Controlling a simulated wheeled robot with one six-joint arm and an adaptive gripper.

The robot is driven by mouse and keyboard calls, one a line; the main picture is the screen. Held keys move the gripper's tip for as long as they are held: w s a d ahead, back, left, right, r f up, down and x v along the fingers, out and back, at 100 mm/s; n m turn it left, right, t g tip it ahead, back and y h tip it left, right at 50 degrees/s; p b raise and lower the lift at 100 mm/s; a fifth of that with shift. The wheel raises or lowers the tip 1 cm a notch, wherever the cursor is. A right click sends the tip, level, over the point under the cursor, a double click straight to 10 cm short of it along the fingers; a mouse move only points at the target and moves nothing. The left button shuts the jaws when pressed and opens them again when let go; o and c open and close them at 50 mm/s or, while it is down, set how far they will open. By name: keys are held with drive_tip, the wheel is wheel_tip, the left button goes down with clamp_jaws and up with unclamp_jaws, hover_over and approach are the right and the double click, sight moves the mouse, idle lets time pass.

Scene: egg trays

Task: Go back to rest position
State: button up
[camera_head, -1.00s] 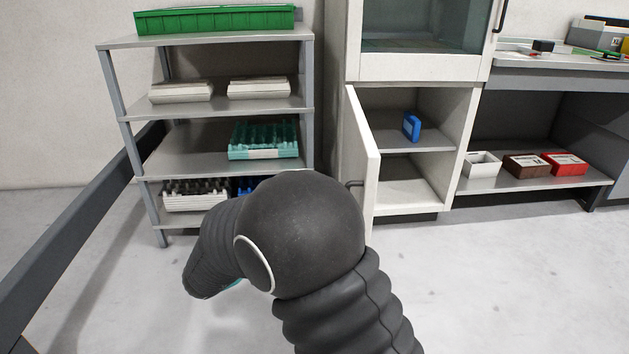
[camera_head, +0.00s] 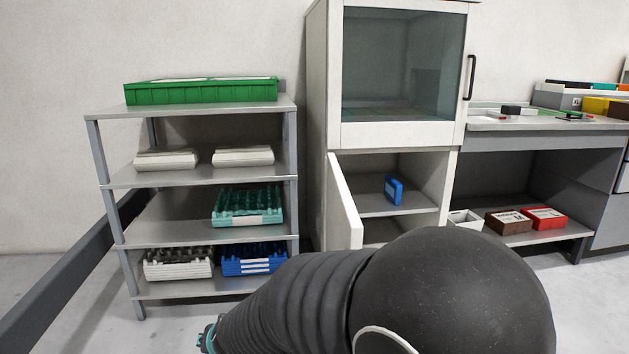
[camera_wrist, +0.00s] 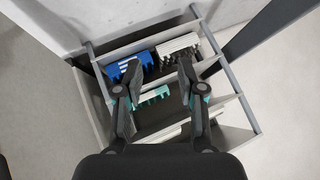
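My gripper (camera_wrist: 158,85) is open in the wrist view, with its two dark fingers apart and nothing between them. Behind the fingers are the shelf unit's trays, seen at a turned angle: a blue egg tray (camera_wrist: 136,68), a white one (camera_wrist: 177,48) and a teal one (camera_wrist: 150,96), partly hidden by the fingers. In the head view my arm fills the lower middle. Only a small teal-edged part of the wrist end shows at the bottom; the fingers are out of view. The shelf also shows there, with its teal tray (camera_head: 248,205), white tray (camera_head: 178,263) and blue tray (camera_head: 254,259).
The grey shelf unit (camera_head: 120,245) stands left, with a green crate (camera_head: 200,92) on top. A white cabinet has its lower door (camera_head: 343,200) open and a blue object (camera_head: 393,190) inside. A bench (camera_head: 540,140) with small boxes stands right. A dark rail runs at far left.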

drive_tip(key=s+d+r+h+p, duration=0.1)
drive_tip(key=s+d+r, duration=0.4)
drive_tip(key=d, duration=0.7)
drive_tip(key=s+d+r+g+h+p, duration=0.1)
drive_tip(key=s+d+r+h, duration=0.1)
drive_tip(key=s+d+r, duration=0.4)
drive_tip(key=s+d+r+m+h+p, duration=0.1)
drive_tip(key=s+d+r, duration=0.4)
drive_tip(key=s+d, duration=0.5)
drive_tip(key=d+h, duration=0.1)
drive_tip(key=d, duration=0.8)
drive_tip(key=shift+r+g+p, duration=0.2)
drive_tip(key=shift+g+p, duration=0.1)
drive_tip(key=shift+p, duration=0.05)
